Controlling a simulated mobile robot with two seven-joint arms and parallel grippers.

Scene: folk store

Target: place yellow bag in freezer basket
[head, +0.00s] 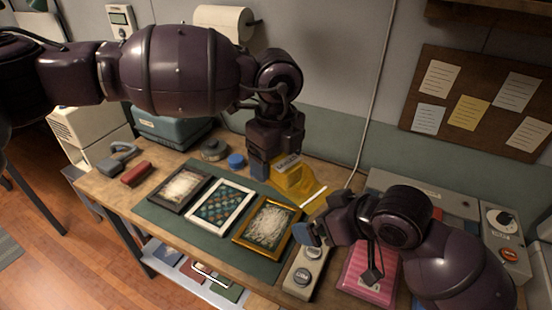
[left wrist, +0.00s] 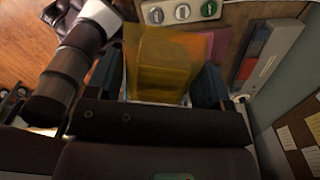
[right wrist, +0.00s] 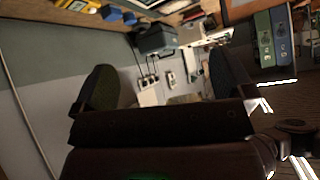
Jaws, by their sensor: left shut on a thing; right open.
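The yellow bag (head: 294,183) is a translucent yellow pouch with a pale label, at the back of the bench in the head view. My left gripper (head: 274,168) is shut on the bag, which also shows between its fingers in the left wrist view (left wrist: 162,62). Whether the bag touches the bench is unclear. My right gripper (head: 328,222) is open and empty, right of the gold frame; its spread fingers show in the right wrist view (right wrist: 163,88). I cannot make out a freezer basket in any view.
Framed pieces, including a gold one (head: 268,228), lie on a green mat (head: 160,218). A pink stack (head: 368,272) and a button panel (head: 305,272) are near my right arm.

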